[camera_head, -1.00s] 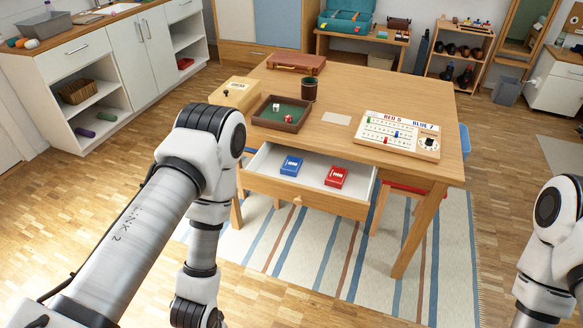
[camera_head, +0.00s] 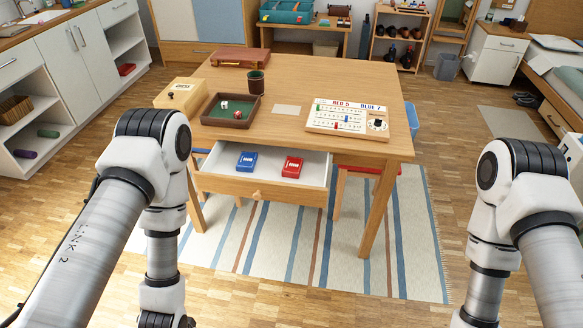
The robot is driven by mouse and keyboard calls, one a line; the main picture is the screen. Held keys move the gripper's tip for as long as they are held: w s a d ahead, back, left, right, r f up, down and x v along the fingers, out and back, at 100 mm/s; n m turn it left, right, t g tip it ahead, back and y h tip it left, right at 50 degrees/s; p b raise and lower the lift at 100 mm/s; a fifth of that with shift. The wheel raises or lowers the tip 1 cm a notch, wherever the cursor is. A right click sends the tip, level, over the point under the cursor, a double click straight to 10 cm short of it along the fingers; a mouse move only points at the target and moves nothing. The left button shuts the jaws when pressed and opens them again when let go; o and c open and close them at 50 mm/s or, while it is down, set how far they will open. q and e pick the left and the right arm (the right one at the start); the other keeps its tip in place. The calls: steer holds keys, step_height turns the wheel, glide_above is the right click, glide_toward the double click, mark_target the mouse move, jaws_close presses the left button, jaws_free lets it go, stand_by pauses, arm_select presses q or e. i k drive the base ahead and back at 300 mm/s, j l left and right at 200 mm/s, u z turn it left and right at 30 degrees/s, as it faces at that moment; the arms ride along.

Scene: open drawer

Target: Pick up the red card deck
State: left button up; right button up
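The red card deck (camera_head: 292,166) lies flat in the open white-lined drawer (camera_head: 262,186) of the wooden table. A blue card deck (camera_head: 247,161) lies to its left in the same drawer, with a gap between them. Both of my arms show, the left at the left side and the right at the right side, in front of the table. Both grippers are below the bottom edge of the picture, so neither is seen. Nothing hides the red deck.
On the table (camera_head: 320,78) are a wooden box (camera_head: 180,94), a dice tray (camera_head: 231,112), a dark cup (camera_head: 256,84), a scoreboard (camera_head: 347,119) and a brown case (camera_head: 240,57). A striped rug (camera_head: 300,245) lies below. A red stool (camera_head: 370,169) is partly under the table.

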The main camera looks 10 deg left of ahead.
mark_target(293, 166)
steer(key=i+l, duration=0.2)
steer(key=l, duration=0.2)
steer(key=i+l, duration=0.25)
steer(key=l, duration=0.15)
steer(key=i+l+u, duration=0.1)
steer(key=l, duration=0.25)
steer(key=i, duration=0.1)
